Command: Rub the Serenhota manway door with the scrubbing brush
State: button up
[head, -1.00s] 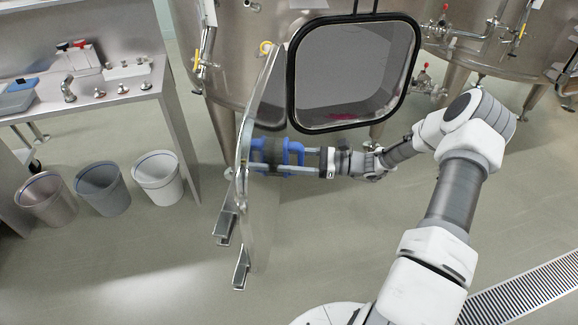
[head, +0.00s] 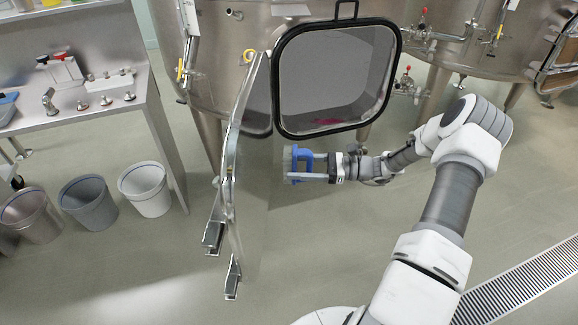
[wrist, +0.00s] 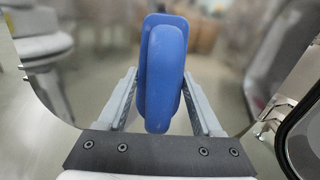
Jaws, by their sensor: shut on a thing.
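The manway door (head: 250,190) is a polished steel plate, swung open and seen nearly edge-on in the head view, left of the black-gasketed vat opening (head: 283,100). Its shiny face also spreads behind the brush in the wrist view (wrist: 222,65). No name on it is readable. My gripper (head: 318,165) is shut on the scrubbing brush (head: 302,160), to the right of the door face. The brush's blue handle (wrist: 163,75) stands between both fingers in the wrist view, hiding the bristles. In the head view a small gap shows between brush and door.
Door latch brackets (head: 214,236) jut out at the door's lower left. Three bins (head: 146,190) stand by a steel sink counter (head: 90,115) at left. Another vat (head: 470,40) with valves stands at upper right. A floor grate (head: 520,290) lies at lower right; the floor between is clear.

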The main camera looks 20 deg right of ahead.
aim_at(310, 167)
jog(key=shift+s+d, duration=0.1)
jog(key=shift+d, duration=0.1)
jog(key=shift+v, duration=1.4)
jog(key=shift+r, duration=0.1)
